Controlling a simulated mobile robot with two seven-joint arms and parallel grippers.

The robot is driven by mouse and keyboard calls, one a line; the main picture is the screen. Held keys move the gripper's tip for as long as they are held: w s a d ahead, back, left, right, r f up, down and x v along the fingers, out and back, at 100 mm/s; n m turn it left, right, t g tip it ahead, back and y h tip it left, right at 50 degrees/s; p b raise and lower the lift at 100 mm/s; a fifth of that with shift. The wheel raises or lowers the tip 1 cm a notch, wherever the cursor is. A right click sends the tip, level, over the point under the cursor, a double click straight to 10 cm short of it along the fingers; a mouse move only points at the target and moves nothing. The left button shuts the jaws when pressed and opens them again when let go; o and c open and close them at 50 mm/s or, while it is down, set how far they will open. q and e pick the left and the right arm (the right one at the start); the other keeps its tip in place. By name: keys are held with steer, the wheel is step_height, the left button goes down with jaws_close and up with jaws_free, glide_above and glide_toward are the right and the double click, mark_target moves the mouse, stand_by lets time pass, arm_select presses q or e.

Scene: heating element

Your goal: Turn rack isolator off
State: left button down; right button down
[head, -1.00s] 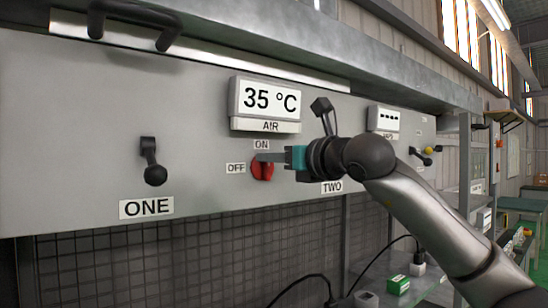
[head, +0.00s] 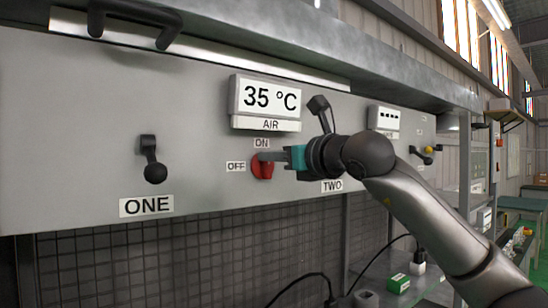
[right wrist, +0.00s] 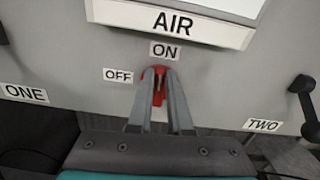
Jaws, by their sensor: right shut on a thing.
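The red rack isolator knob (head: 262,167) sits on the grey panel, below the ON label (head: 261,143) and right of the OFF label (head: 236,166). My right gripper (head: 266,157) reaches in from the right and is shut on the knob. In the right wrist view the two grey fingers (right wrist: 160,82) close around the red knob (right wrist: 154,73), which shows between and beside them. The knob's grip looks roughly upright there, pointing toward the ON label (right wrist: 164,51); the fingers hide part of it. My left gripper is not in view.
Black levers stand on the panel by the ONE label (head: 147,206) and the TWO label (head: 332,186). An AIR display (head: 266,99) reading 35 °C is above the knob. A dark handle (head: 135,14) juts out at the top left. A green box (head: 398,283) sits below right.

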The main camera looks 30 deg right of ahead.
steer(key=n, duration=0.4)
steer(key=a+f+n+b, duration=0.1)
steer(key=n, duration=0.3)
steer(key=a+n, duration=0.1)
steer(key=n, duration=0.4)
steer(key=shift+s+f+b, duration=0.1)
steer(key=shift+f+b, duration=0.1)
steer(key=shift+b, duration=0.15)
steer(key=shift+f+n, duration=0.2)
steer(key=shift+n, duration=0.8)
steer(key=shift+f+n, duration=0.15)
steer(key=shift+n, duration=0.85)
steer(key=c, duration=0.8)
jaws_free()
steer(key=shift+c, duration=0.2)
